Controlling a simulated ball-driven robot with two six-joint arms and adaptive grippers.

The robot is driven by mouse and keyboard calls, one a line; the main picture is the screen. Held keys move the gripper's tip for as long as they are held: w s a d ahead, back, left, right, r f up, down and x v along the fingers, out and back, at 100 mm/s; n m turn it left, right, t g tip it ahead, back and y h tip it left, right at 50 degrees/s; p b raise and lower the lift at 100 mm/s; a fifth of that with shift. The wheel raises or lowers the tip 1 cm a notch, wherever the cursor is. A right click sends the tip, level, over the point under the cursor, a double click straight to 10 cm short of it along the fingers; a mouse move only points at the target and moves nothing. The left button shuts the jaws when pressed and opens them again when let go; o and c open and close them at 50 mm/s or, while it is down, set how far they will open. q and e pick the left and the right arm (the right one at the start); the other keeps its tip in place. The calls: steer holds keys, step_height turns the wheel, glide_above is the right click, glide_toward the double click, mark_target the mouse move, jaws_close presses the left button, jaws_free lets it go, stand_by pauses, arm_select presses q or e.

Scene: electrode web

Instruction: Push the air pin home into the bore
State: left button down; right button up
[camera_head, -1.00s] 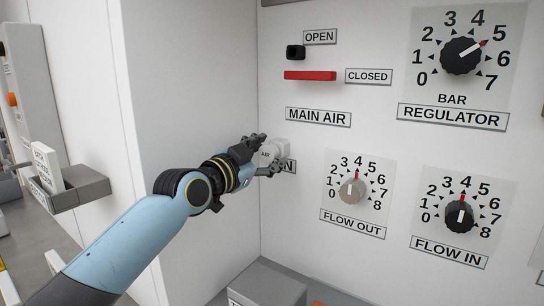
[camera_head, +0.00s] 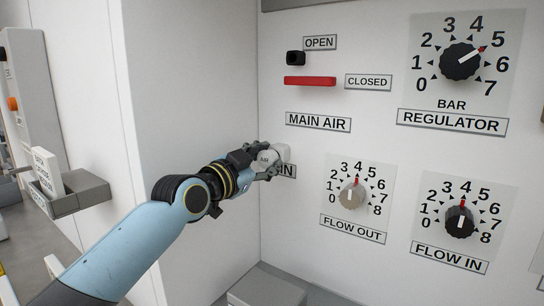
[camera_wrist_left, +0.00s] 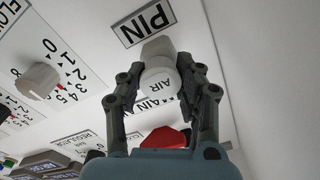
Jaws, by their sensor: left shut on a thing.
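The air pin (camera_head: 265,158) is a white round piece marked AIR on its end face. It also shows in the left wrist view (camera_wrist_left: 161,86). It sits at a pale faceted collar (camera_wrist_left: 157,48) on the white panel, beside the PIN label (camera_wrist_left: 146,23). The bore itself is hidden behind the pin, and I cannot tell how deep the pin sits. My left gripper (camera_head: 263,160) is shut on the pin, with one dark finger on each side of it, as the left wrist view (camera_wrist_left: 161,75) shows. My right gripper is not in view.
On the panel are a red MAIN AIR bar (camera_head: 310,81), a FLOW OUT knob (camera_head: 351,196), a FLOW IN knob (camera_head: 460,222) and a REGULATOR knob (camera_head: 461,61). A white side wall (camera_head: 190,80) stands close left of my gripper. A grey box (camera_head: 268,289) lies below.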

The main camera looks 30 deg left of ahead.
arm_select(q)
steer(key=shift+s+a, duration=0.1)
steer(key=shift+s, duration=0.45)
steer(key=shift+s+a+p, duration=0.15)
steer(key=shift+s+p, duration=0.4)
steer(key=shift+s, duration=0.35)
steer(key=shift+s+a+p, duration=0.1)
steer(key=shift+s+p, duration=0.4)
steer(key=shift+s, duration=0.35)
step_height(320, 180, up, 20)
steer(key=p, duration=1.8)
glide_above(265, 160)
steer(key=s+d, duration=0.2)
steer(key=s, duration=0.8)
steer(key=shift+w+d+r, duration=0.15)
steer(key=shift+w, duration=0.1)
